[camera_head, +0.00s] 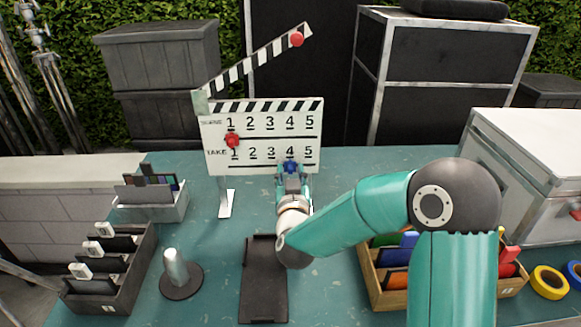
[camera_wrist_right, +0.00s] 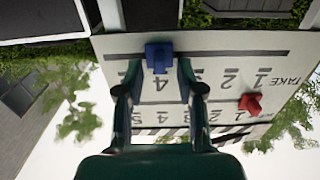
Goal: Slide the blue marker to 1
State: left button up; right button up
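The clapperboard (camera_head: 214,134) stands upright on the table with its striped arm raised. The blue marker (camera_head: 291,166) sits on the lower slot, below the 4 of the TAKE row. The red marker (camera_head: 232,140) is on the upper slot near 1. My right gripper (camera_head: 292,178) is in front of the blue marker. In the right wrist view, which is upside down, the gripper's fingers (camera_wrist_right: 159,72) are open, one on each side of the blue marker (camera_wrist_right: 158,58), with gaps showing. The red marker (camera_wrist_right: 250,103) is clear of them. My left gripper is out of view.
A dark flat tray (camera_head: 263,282) and a metal post on a round base (camera_head: 177,273) are at the front. Boxes of dividers (camera_head: 135,275) stand left. A wooden box (camera_head: 395,300) and tape rolls (camera_head: 549,282) are right. A stand foot (camera_head: 227,204) shows below the board.

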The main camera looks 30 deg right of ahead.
jog(key=shift+w+d, duration=0.3)
jog(key=shift+w, duration=0.15)
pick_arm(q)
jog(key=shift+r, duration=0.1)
pick_arm(e)
grip_shut()
